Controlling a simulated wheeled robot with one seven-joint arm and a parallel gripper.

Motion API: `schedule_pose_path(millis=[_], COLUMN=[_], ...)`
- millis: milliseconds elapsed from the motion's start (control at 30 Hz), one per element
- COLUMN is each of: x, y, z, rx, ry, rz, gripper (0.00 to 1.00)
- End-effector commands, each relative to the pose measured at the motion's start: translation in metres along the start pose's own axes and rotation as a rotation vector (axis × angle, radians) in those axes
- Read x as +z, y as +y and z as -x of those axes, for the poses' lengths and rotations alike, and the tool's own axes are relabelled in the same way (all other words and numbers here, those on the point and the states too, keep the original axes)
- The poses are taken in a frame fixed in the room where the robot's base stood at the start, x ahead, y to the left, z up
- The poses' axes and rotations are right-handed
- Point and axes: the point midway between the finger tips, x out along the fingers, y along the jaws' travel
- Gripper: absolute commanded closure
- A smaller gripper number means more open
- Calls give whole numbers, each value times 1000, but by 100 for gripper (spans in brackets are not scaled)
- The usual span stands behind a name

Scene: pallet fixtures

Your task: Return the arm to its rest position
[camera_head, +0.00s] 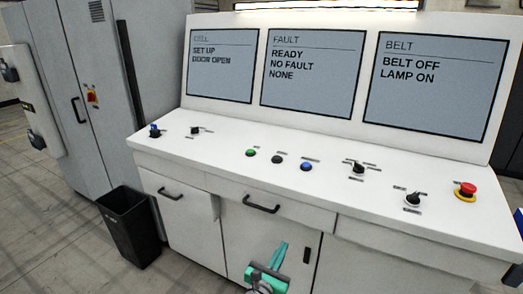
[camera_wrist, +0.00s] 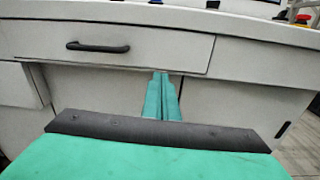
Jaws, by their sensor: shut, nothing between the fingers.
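My gripper (camera_head: 279,255) shows at the bottom of the head view, in front of the lower doors of a white control console (camera_head: 240,207). Its teal fingers are shut together with nothing between them. In the wrist view the closed fingers (camera_wrist: 162,98) point toward the console front, just below a drawer (camera_wrist: 170,48) with a black handle. I cannot tell the exact gap between the fingertips and the console. Most of my arm is out of view.
The console top holds several knobs and buttons, including a red emergency stop (camera_head: 465,191). Three screens (camera_head: 312,72) stand behind. A black bin (camera_head: 130,228) stands on the floor left of the console, near a grey cabinet (camera_head: 80,90). Floor at lower left is clear.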

Motion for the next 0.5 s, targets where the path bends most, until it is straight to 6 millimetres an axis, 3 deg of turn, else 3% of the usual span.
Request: schedule_pose_path(millis=[167,300,500], x=[-53,-92,-132], y=[-7,-14,-29], z=[45,94,167], rx=[67,118,149], ry=[78,160,284], rz=[-234,-491,-864], gripper=[100,100,100])
